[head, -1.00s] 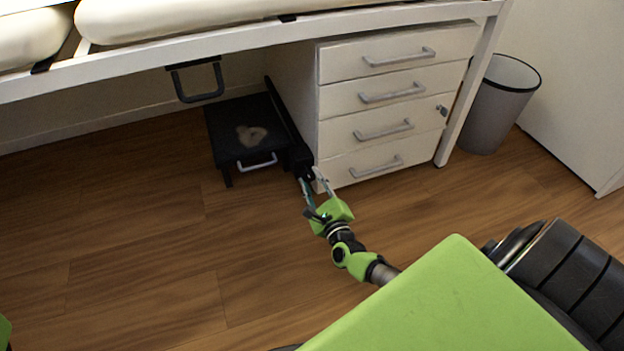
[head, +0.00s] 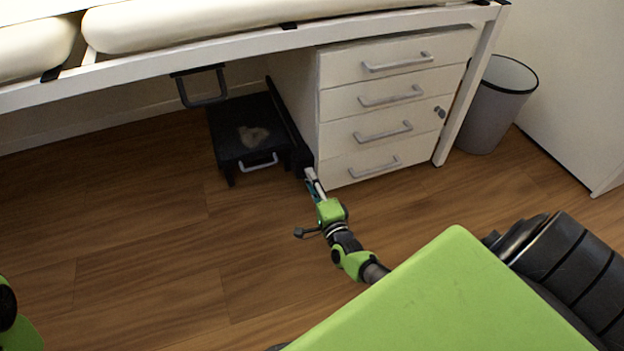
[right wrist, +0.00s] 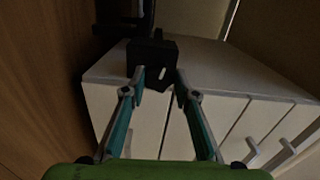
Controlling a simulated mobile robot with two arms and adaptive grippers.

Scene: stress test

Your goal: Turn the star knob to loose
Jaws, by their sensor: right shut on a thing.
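The star knob (right wrist: 152,62) shows in the right wrist view as a dark, blocky part with a short white mark; its star outline cannot be made out. In the head view it is at the front end of a black rail (head: 283,118), beside the drawer cabinet, and mostly too dark to tell apart. My right gripper (right wrist: 159,80) has its fingertips on either side of the dark part and is shut on it. In the head view the right gripper (head: 310,174) reaches it from the front. Only a green and black piece of my left arm shows at the lower left edge.
A low black step (head: 230,140) with a grey handle stands left of the rail. A white drawer cabinet (head: 340,120) is close on the right. A bed frame (head: 240,47) passes overhead. A grey bin (head: 495,110) stands farther right. Floor at left is clear.

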